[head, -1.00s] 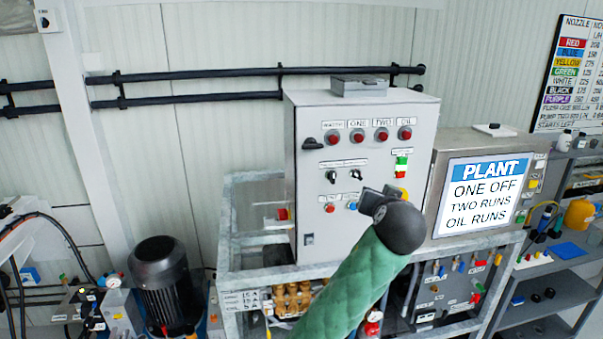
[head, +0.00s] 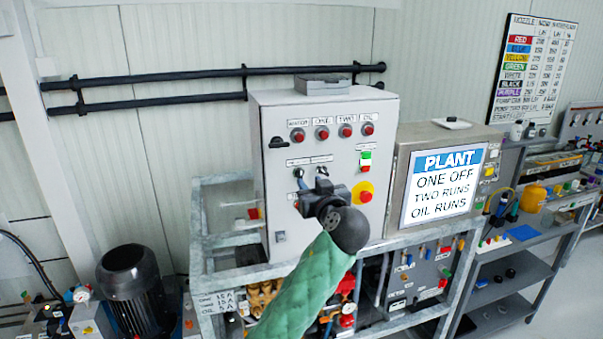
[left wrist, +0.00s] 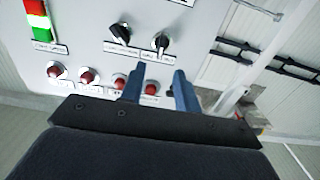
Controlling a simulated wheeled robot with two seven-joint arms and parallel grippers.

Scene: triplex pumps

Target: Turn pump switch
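The grey control cabinet (head: 348,235) has two black rotary switches side by side below its row of red lamps. The right-hand switch (head: 322,170) shows just above my left gripper (head: 318,190), and the left-hand switch (head: 298,172) is beside it. The left wrist view shows the panel roughly upside down, with one black switch (left wrist: 120,32) and another black switch (left wrist: 162,42) beyond the fingertips. My left gripper (left wrist: 159,78) is open and empty, its two blue-grey fingers apart. Neither switch is between the fingers. Label text is too small to read surely. My right gripper is out of view.
A red-and-yellow stop button (head: 364,195) sits right of my left gripper. A red-green indicator (head: 365,160) is above it. A metal frame (head: 215,262) surrounds the cabinet's lower part.

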